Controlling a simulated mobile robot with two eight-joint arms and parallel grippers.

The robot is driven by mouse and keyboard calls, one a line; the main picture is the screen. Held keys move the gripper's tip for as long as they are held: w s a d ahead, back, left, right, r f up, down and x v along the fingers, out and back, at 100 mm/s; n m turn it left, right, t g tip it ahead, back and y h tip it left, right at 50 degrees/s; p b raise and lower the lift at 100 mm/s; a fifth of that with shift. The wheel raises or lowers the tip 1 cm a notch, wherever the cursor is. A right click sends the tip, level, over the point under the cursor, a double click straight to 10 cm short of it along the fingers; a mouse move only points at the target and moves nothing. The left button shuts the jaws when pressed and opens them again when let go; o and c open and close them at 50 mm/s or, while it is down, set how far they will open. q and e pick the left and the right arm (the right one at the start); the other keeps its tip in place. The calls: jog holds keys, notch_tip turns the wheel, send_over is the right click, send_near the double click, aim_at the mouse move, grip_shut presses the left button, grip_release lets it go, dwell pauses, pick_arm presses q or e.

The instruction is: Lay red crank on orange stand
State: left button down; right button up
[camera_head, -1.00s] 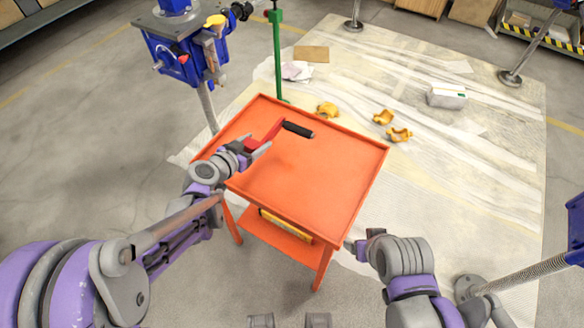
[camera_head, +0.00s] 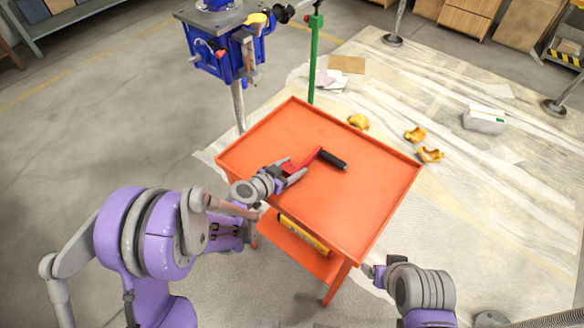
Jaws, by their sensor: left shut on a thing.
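The red crank (camera_head: 306,160) with a black handle (camera_head: 332,160) is over the top of the orange stand (camera_head: 345,205), near its left-middle part. My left gripper (camera_head: 289,174) is shut on the crank's red end, at the stand's left front edge. The crank lies low over the tray-like top; I cannot tell whether it touches it. My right gripper (camera_head: 372,272) is empty-looking, below and right of the stand's front corner; its fingers are too small to judge.
A blue screw jack (camera_head: 222,50) stands behind the stand at the left. A green post (camera_head: 313,60) rises behind it. Yellow clamps (camera_head: 430,155) and a white box (camera_head: 485,119) lie on the floor sheet. A yellow item (camera_head: 305,236) sits on the stand's lower shelf.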

pick_arm(q)
jog(key=shift+f, duration=0.1)
jog(key=shift+c, duration=0.2)
grip_release()
